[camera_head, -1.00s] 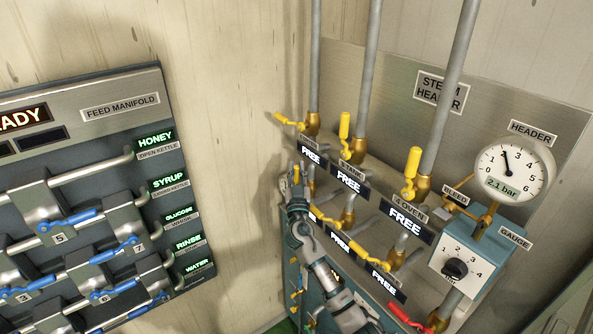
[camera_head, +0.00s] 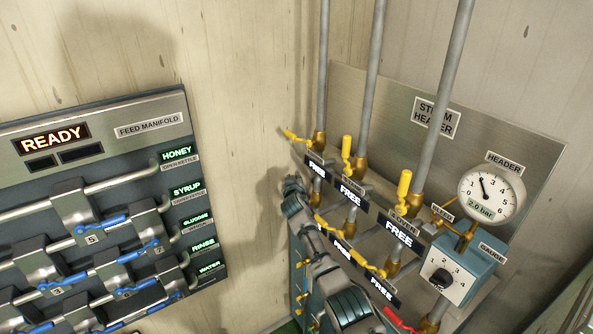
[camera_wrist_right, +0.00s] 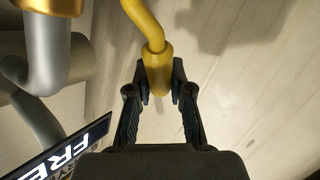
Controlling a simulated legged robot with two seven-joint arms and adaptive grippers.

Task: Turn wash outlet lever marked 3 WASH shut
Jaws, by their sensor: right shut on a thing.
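In the right wrist view, my right gripper (camera_wrist_right: 160,88) is shut on the end of a yellow lever handle (camera_wrist_right: 145,25). The two dark fingers press its thick grip from both sides. In the head view, my right gripper (camera_head: 291,184) is at the left end of the steam header, below the upper yellow levers, and the held lever is hidden behind it. I cannot read a 3 WASH mark in either view, so I cannot tell whether this is that lever. My left gripper is not in view.
The steam header panel (camera_head: 515,160) carries pipes, yellow levers (camera_head: 347,152), FREE signs (camera_head: 398,231), a red lever (camera_head: 398,318) and a gauge (camera_head: 487,194) reading 2.0 bar. The feed manifold (camera_head: 100,160) with blue levers stands left. Bare wall lies between.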

